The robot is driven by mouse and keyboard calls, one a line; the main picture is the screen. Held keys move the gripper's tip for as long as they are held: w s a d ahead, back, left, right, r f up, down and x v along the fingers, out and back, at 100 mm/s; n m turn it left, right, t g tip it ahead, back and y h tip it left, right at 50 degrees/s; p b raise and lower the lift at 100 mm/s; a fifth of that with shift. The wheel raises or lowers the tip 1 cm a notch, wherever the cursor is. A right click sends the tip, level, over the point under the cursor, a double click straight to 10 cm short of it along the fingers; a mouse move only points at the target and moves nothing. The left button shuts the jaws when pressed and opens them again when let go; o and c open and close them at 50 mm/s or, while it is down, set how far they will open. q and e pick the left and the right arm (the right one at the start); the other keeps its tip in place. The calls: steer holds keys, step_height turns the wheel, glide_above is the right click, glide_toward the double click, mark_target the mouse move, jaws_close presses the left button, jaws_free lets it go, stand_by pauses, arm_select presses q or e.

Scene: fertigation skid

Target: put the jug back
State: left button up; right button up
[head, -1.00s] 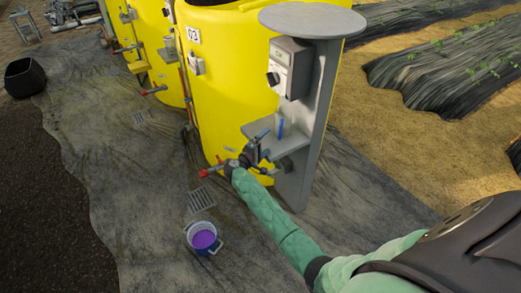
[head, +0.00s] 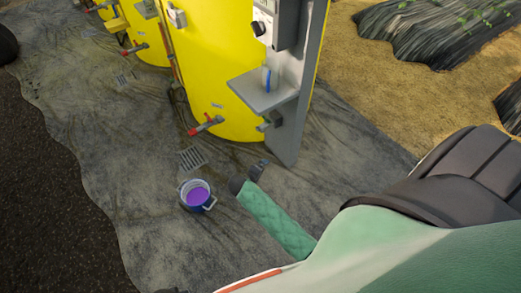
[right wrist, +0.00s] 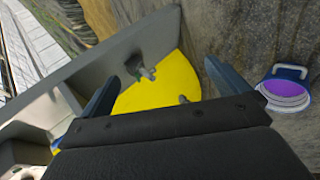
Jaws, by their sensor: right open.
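A small clear vessel with a blue strip (head: 267,78), which may be the jug, stands on the grey shelf (head: 262,97) of the post. A round container of purple liquid (head: 196,196), with a pale rim and blue sides, stands upright on the ground sheet. It also shows at the right edge of the right wrist view (right wrist: 286,92). My right gripper (head: 259,170) is right of this container and below the shelf, apart from both. In the right wrist view its fingers (right wrist: 158,88) are spread with nothing between them. My left gripper is not visible.
The grey post (head: 302,90) with its control box (head: 276,22) stands beside a yellow tank (head: 215,75). A red-handled valve (head: 206,126) juts from the tank. A floor grate (head: 192,158) lies behind the container. The dark sheet left of it is clear.

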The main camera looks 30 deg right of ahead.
steer(key=s+a+f+g+y, duration=0.1)
steer(key=s+a+f+y, duration=0.1)
steer(key=s+a, duration=0.3)
steer(key=s+a+f+m+g+y, duration=0.1)
steer(key=s+a+y, duration=0.3)
steer(key=s, duration=0.9)
steer(key=s+a+f+m+g+y, duration=0.1)
steer(key=s+a+f+y, duration=0.2)
steer(key=s+a, duration=0.3)
steer(key=s, duration=0.3)
steer(key=shift+a, duration=0.3)
steer(key=shift+f, duration=0.1)
